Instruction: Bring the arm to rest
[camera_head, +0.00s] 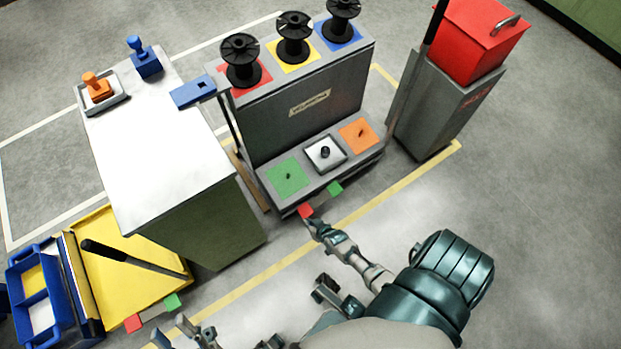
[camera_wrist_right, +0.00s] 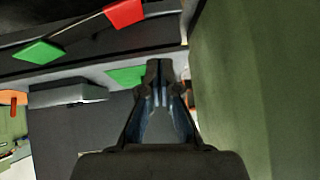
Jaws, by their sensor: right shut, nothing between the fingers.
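My right arm reaches up from the lower right in the head view. Its gripper (camera_head: 312,226) is near the front lower edge of the grey spool rack (camera_head: 300,115), by a red tag. In the right wrist view the right gripper (camera_wrist_right: 160,72) is shut with its fingertips together and holds nothing. Whether it touches the rack cannot be told. My left gripper (camera_head: 172,332) is at the bottom left edge of the head view, partly cut off. Its fingers look apart and empty, near the yellow cart (camera_head: 120,262).
Black spools (camera_head: 241,60) stand on the rack top. A white-topped cabinet (camera_head: 155,150) with orange and blue items stands left. A red box (camera_head: 478,40) sits on a grey bin (camera_head: 440,105) at right. Red (camera_head: 305,211) and green (camera_head: 335,188) tags mark the rack edge. Floor at right is clear.

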